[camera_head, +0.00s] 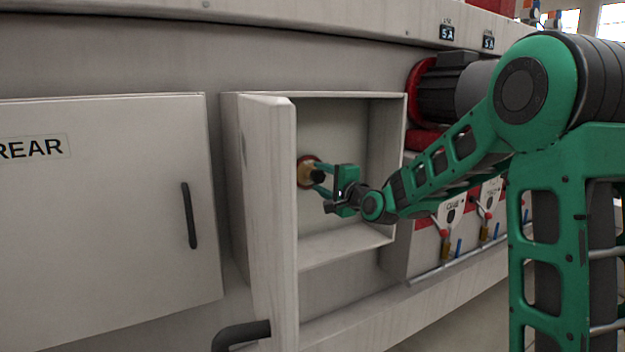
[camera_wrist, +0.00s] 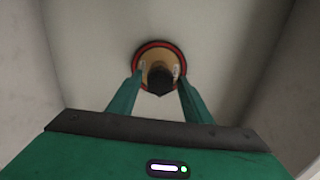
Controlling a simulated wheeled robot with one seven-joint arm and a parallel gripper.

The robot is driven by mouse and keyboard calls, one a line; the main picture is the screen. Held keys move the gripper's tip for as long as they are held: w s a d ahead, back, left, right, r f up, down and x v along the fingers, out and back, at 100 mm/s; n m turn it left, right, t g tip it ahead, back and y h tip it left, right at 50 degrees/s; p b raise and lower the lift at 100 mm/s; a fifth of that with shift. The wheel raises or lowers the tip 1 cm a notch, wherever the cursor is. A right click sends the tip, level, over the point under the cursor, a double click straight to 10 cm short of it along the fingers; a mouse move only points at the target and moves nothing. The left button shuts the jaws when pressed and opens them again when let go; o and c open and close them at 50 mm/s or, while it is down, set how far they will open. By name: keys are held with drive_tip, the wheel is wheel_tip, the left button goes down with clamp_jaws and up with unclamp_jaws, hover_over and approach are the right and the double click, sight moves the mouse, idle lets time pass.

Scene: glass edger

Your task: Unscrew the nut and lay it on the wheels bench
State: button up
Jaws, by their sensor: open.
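Inside the open cabinet, a round tan wheel or flange with a red rim (camera_wrist: 146,52) sits on the back wall. A dark nut-like piece (camera_wrist: 160,80) stands out from its middle; I cannot make out its exact shape. The same dark piece shows small in the head view (camera_head: 318,177). My gripper (camera_wrist: 161,86) reaches into the cabinet with its two green fingers apart, one on each side of the dark piece. I cannot tell whether they touch it. The gripper also shows in the head view (camera_head: 324,181). No wheels bench is identifiable in either view.
The cabinet door (camera_head: 270,220) stands open toward the camera, left of my arm. The cabinet's side walls and floor (camera_head: 345,243) surround the gripper. A closed door marked REAR (camera_head: 110,210) is at left. A dark motor (camera_head: 445,90) and hanging tags (camera_head: 450,212) are at right.

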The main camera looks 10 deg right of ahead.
drive_tip(key=c, duration=1)
drive_tip(key=n, duration=0.3)
drive_tip(key=shift+n, duration=0.4)
drive_tip(key=shift+c, duration=0.2)
drive_tip(key=n, duration=0.8)
drive_tip(key=shift+n, duration=0.4)
drive_tip(key=n, duration=0.4)
drive_tip(key=shift+s+n, duration=0.1)
drive_tip(key=shift+n, duration=0.2)
